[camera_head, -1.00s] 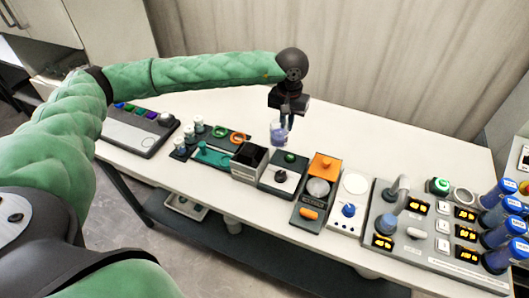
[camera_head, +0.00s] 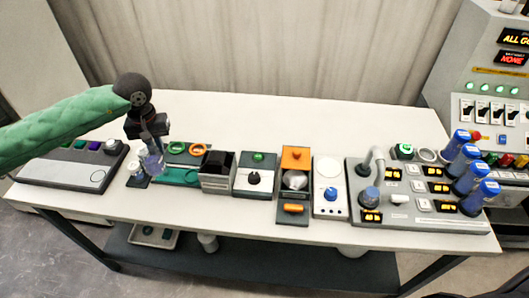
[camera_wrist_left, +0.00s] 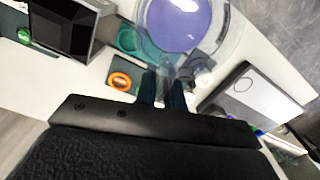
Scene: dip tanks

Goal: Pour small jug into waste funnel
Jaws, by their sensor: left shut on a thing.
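The small jug (camera_head: 153,164) is clear and holds a blue-purple liquid. My left gripper (camera_head: 150,145) is shut on it above the left part of the table, over the small white-capped bottles (camera_head: 137,168). In the left wrist view the jug (camera_wrist_left: 232,38) and its liquid are seen close up, beyond the fingers of the left gripper (camera_wrist_left: 163,88). I cannot surely pick out the waste funnel; a grey ring-shaped opening (camera_head: 427,155) shows at the right end of the table. My right gripper is not in view.
A grey panel (camera_head: 65,174) lies left of the jug. Right of it stand a green rack (camera_head: 178,181), a black open box (camera_head: 217,182), several small devices and a console with blue-capped bottles (camera_head: 471,180). The table's back strip (camera_head: 260,120) is clear.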

